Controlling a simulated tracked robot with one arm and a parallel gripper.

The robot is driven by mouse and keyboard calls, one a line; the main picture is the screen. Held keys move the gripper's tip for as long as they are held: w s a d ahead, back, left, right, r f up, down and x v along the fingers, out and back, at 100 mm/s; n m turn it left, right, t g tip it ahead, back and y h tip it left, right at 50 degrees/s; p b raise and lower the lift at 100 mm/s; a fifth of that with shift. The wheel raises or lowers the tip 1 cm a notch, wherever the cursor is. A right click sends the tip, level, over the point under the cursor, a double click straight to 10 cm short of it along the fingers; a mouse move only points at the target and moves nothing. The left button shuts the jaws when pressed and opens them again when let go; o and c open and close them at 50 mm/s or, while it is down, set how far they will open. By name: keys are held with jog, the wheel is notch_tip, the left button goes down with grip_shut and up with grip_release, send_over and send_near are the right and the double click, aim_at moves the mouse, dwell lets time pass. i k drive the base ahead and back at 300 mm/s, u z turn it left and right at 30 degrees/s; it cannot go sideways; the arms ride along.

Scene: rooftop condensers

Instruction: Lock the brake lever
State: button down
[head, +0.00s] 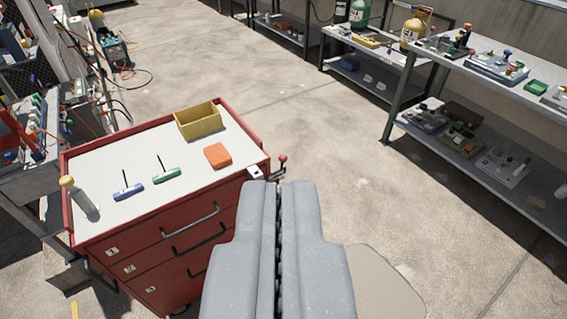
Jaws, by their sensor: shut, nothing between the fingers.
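The fingers hide part of the cart's right side and perhaps the lever's lower end.
The cart top holds a yellow bin (198,122), an orange block (217,155), blue (127,192) and green (166,175) T-handle tools, and a bottle (79,199). Shelves (470,75) stand at right, a cluttered bench (25,160) at left. The concrete floor (330,140) between is clear.

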aim_at(282, 158)
jog(key=u, duration=0.25)
jog(key=i, duration=1.45)
jog(key=z, duration=0.35)
